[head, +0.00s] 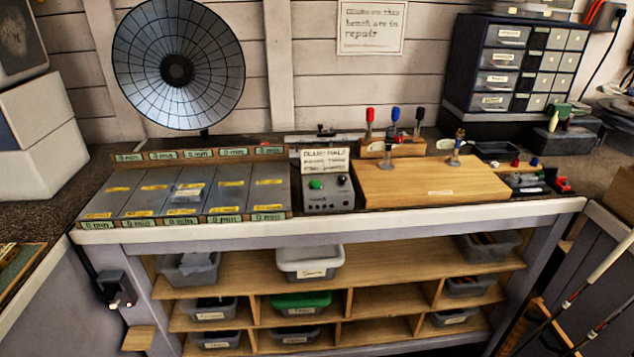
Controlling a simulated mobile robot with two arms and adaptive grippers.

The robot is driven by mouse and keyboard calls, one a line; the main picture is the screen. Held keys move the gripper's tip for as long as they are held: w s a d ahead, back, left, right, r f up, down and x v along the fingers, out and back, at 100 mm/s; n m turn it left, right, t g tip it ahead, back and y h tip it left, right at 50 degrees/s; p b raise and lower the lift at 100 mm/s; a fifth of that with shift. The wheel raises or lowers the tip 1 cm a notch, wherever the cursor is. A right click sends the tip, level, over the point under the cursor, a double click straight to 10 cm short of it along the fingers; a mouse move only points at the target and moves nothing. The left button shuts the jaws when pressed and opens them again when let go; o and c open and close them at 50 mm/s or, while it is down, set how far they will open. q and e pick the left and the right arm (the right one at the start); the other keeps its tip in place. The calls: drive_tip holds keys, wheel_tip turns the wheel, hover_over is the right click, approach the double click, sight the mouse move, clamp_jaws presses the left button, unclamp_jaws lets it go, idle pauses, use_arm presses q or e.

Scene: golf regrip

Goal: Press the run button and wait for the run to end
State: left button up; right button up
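A small grey control box (328,202) stands on the bench, just right of the row of grey panels. A green button (316,184) is on the left of its face, and I cannot tell whether it is pressed. A black knob (341,180) is to the right of the button. A lettered card (325,160) stands above them, its first line reading something like "BLUE HALF". No label naming the run button is readable. Neither of my grippers shows in the head view.
Grey panels (232,194) with yellow tags and green "0 min" style labels fill the bench's left. A wooden board (420,186) lies to the right, with red-, blue- and black-handled tools behind it. A dish-shaped lamp (215,60) rises behind the panels. Drawers (500,82) stand at back right.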

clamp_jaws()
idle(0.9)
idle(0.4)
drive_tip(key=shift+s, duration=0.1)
